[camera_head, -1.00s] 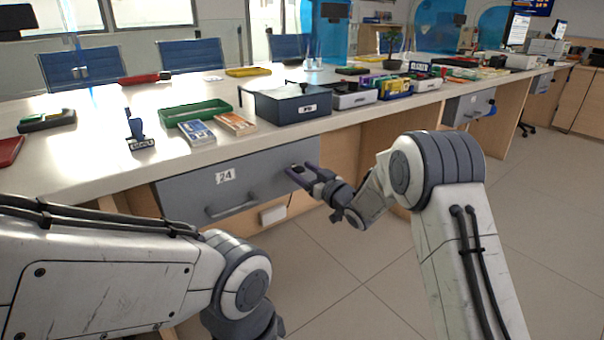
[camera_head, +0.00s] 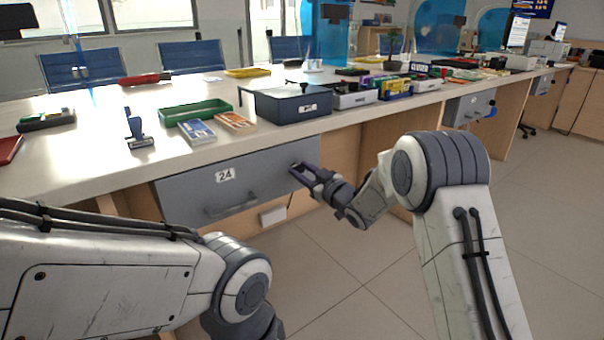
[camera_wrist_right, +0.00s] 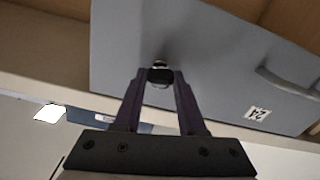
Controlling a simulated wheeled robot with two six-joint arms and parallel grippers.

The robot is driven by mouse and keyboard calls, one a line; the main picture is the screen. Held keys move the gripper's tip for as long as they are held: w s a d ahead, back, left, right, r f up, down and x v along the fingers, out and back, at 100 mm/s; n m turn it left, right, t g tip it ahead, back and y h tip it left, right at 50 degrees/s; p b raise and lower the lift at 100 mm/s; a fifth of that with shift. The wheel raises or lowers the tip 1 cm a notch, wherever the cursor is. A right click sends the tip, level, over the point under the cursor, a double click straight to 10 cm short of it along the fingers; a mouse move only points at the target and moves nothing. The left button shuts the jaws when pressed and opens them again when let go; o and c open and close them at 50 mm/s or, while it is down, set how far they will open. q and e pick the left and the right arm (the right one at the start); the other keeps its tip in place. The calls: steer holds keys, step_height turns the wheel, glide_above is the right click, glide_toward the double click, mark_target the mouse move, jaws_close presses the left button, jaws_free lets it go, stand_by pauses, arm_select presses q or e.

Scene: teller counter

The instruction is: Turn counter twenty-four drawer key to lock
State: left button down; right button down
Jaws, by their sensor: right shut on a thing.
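The grey drawer labelled 24 (camera_head: 222,192) is closed under the counter, with a bar handle (camera_head: 232,207) low on its front. My right gripper (camera_head: 298,170) is at the drawer's upper right corner. In the right wrist view my right gripper (camera_wrist_right: 160,78) has its two fingers shut on the dark head of the key (camera_wrist_right: 159,75), in front of the round metal lock (camera_wrist_right: 160,63) on the drawer face (camera_wrist_right: 205,55). The key's shaft is hidden, and its turn angle is hard to tell. My left arm comes in from the left; its gripper is out of view.
On the counter (camera_head: 80,165) above stand a dark cash box (camera_head: 290,105), a green tray (camera_head: 195,111), banknote bundles (camera_head: 197,131) and a stamp (camera_head: 137,130). A small white box (camera_head: 273,215) sits below the drawer. The floor to the right is clear.

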steer(key=shift+s+a+f+n+b, duration=0.1)
steer(key=shift+f+n+b, duration=0.05)
steer(key=shift+n+b, duration=3.25)
steer(key=shift+a+f+n+b, duration=0.1)
steer(key=shift+n+b, duration=2.2)
steer(key=shift+n, duration=2.1)
steer(key=shift+c, duration=2.4)
jaws_free()
steer(key=shift+d, duration=0.1)
steer(key=shift+r, duration=0.1)
